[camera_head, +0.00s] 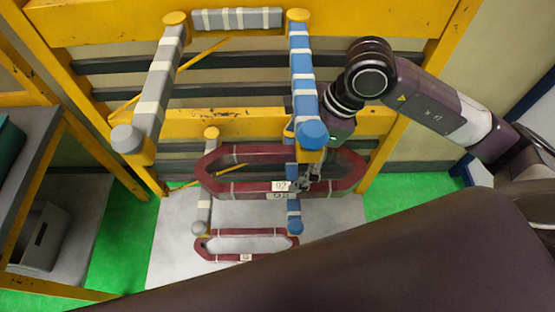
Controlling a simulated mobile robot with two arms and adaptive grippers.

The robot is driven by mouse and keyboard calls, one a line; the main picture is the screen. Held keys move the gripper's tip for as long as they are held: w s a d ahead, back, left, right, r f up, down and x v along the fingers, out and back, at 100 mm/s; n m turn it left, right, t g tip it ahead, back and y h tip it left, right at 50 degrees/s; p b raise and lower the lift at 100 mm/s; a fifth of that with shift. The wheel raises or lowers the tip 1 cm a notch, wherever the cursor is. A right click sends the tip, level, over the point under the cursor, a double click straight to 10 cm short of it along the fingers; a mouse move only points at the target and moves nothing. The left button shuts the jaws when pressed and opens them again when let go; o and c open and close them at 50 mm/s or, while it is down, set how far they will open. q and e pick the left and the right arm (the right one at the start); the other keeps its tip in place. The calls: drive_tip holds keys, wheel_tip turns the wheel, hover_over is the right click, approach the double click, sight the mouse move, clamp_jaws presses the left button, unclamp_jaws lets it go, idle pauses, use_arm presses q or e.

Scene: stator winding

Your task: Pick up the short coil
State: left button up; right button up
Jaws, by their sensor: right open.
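A smaller, shorter red coil (270,255) with white bands and a tag hangs low on the rack, around the lower grey and blue pegs. A longer red coil (225,188) with white bands hangs above it, with two white tags stacked at its front; I cannot tell if it is one coil or two. My right gripper (303,183) points down at the right part of the longer coil, next to the tags and behind the blue post. It is open. The fingers are small and partly hidden, and I cannot tell whether they touch the coil. My left gripper is not in view.
The yellow rack (90,22) has a grey padded arm (158,85) and a blue padded arm (302,75) jutting forward. A shelf (30,140) with a grey bin (42,238) stands at the left. My own dark body part covers the lower right.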

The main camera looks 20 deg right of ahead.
drive_tip(key=shift+s+a+f+p, duration=0.1)
drive_tip(key=shift+a+f+p, duration=0.2)
drive_tip(key=shift+f, duration=0.1)
drive_tip(key=shift+a+f+p, duration=0.15)
drive_tip(key=shift+f+p, duration=0.15)
drive_tip(key=shift+f, duration=0.1)
drive_tip(key=p+x, duration=0.1)
drive_tip(key=x, duration=0.3)
drive_tip(key=shift+w+a+f, duration=0.1)
drive_tip(key=shift+w+f, duration=0.1)
drive_tip(key=shift+w, duration=0.05)
drive_tip(key=c, duration=1.8)
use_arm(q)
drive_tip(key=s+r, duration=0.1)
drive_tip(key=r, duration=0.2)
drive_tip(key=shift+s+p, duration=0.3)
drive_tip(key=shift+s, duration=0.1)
use_arm(e)
drive_tip(key=shift+w+r, duration=0.1)
drive_tip(key=shift+w, duration=0.05)
drive_tip(key=shift+c, duration=0.2)
